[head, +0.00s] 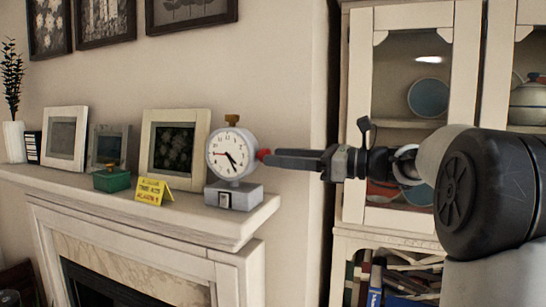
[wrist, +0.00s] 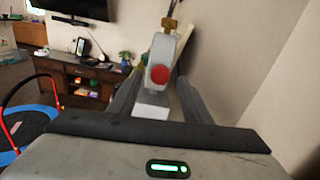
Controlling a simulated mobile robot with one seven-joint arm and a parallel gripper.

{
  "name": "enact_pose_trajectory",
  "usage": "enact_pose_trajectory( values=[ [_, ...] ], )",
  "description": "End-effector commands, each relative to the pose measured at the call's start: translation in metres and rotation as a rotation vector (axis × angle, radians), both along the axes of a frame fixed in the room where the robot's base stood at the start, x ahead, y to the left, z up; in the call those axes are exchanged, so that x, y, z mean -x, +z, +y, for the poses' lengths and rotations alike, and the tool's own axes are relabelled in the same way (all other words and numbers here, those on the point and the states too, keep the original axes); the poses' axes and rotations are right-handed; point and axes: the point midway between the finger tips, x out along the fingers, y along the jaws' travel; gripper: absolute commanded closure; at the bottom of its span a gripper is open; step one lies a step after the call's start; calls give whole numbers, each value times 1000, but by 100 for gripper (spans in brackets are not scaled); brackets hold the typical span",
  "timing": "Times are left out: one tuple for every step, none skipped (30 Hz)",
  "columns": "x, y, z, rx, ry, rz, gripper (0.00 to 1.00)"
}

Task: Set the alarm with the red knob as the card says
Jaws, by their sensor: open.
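The white alarm clock (head: 232,153) stands upright on a grey base (head: 234,196) at the mantel's right end. Its black hands point to the lower right, and a thin red hand points left, near the nine. The red knob (head: 263,155) is on the clock's right side; it faces me in the wrist view (wrist: 159,74). My gripper (head: 270,158) is open and level with the knob, its fingertips close to it. In the wrist view the knob appears between the two fingers; contact cannot be told. The yellow card (head: 153,191) stands left of the clock; its small print seems to mention time and alarm.
The white mantel (head: 120,199) also bears a green box (head: 111,181), several picture frames (head: 175,145) and a vase (head: 14,141). A brass-coloured piece (head: 232,119) tops the clock. A glass-door cabinet (head: 357,110) stands behind my arm at right.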

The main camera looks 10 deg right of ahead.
Motion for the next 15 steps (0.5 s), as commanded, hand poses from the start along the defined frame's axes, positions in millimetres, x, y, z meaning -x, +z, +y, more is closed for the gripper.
enact_pose_trajectory(
  values=[
    [-4,0,7,-1,2,0,55],
    [-7,0,10,0,1,0,55],
    [-9,0,13,0,2,0,55],
    [-10,0,15,0,1,0,55],
    [-12,0,17,0,1,0,55],
    [-13,0,19,0,0,0,55],
    [-14,0,20,0,0,0,55],
    [-14,0,21,0,0,0,55],
    [-15,0,21,0,0,0,55],
    [-15,0,22,0,0,0,55],
    [-15,0,22,0,0,0,55],
    [-15,0,22,0,0,0,55],
    [-15,0,22,0,0,0,55],
    [-15,0,22,0,0,0,55],
    [-15,0,22,0,0,0,55]
  ],
)
